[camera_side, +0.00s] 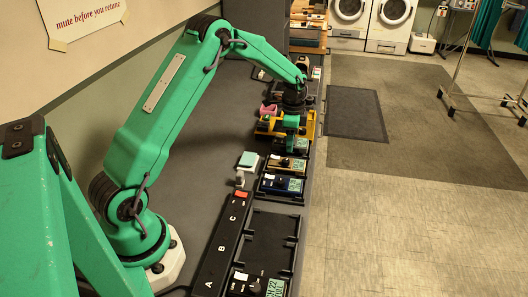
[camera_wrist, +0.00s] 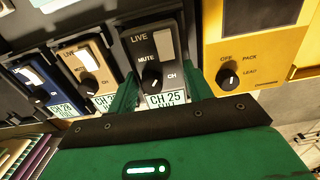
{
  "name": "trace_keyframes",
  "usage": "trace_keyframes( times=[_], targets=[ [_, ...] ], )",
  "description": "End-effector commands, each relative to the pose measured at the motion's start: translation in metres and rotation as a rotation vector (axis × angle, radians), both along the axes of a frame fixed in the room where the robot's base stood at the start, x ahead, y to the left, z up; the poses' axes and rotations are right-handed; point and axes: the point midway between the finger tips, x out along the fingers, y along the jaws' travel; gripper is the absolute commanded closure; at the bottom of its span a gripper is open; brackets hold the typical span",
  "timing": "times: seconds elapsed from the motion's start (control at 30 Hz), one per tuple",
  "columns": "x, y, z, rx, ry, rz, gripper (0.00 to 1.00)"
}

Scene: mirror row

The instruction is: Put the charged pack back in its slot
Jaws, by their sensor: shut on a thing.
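In the wrist view a dark grey pack (camera_wrist: 153,60) has a LIVE/MUTE/CH face, a black knob and a label reading CH 25, with a second line like FULL. The green fingers of my gripper (camera_wrist: 162,88) stand on both sides of it and are shut on it. In the side view my gripper (camera_side: 291,124) is low over the far part of the bench row, beside a yellow unit (camera_side: 267,124). The wrist view shows a yellow unit (camera_wrist: 256,55) just right of the pack, with an OFF/PACK/LEAD knob. Whether the pack is seated or raised I cannot tell.
A tan pack (camera_wrist: 88,72) and a blue pack (camera_wrist: 38,88) stand left of the held one. In the side view an empty black bay (camera_side: 268,241) lies nearer, beside a rail marked A, B, C (camera_side: 222,246). A pale green-topped block (camera_side: 248,160) stands beside the row.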

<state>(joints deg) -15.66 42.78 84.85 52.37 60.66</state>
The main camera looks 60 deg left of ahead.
Motion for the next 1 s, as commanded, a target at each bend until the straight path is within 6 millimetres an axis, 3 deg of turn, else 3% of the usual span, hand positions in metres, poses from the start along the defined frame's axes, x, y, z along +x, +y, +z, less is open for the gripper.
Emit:
trace_keyframes(
  times=[1.0],
  targets=[
    [0.0000, 0.0000, -0.0104, 0.000, 0.000, 0.000, 0.80]
  ],
)
